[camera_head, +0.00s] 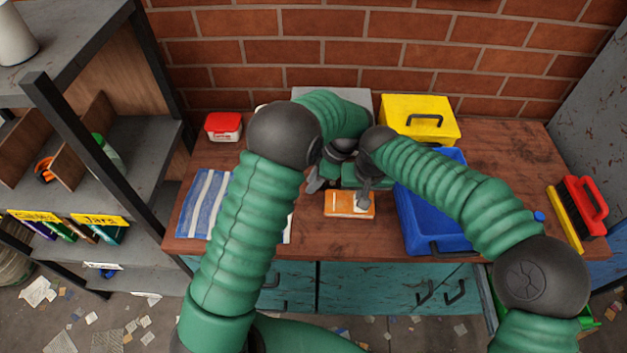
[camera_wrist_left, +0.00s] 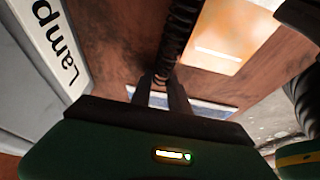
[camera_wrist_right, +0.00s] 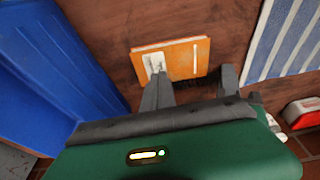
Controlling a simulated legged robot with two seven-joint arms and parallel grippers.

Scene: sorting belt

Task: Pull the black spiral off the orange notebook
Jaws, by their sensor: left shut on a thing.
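The orange notebook (camera_head: 338,204) lies flat on the wooden table, with a pale patch and a pale stripe on its cover. It also shows in the right wrist view (camera_wrist_right: 178,57) and the left wrist view (camera_wrist_left: 228,38). My left gripper (camera_head: 317,185) is beside the notebook's left end, shut on the black spiral (camera_wrist_left: 165,35). Bare wood shows between spiral and notebook in the left wrist view. In the head view the spiral is hidden.
A blue bin (camera_head: 425,225) stands right of the notebook, with a yellow box (camera_head: 420,105) behind it. A striped towel (camera_head: 205,205) lies to the left. A grey box marked "Lamp" (camera_wrist_left: 50,45) stands behind the grippers. A red-and-white tub (camera_head: 223,126) is at back left.

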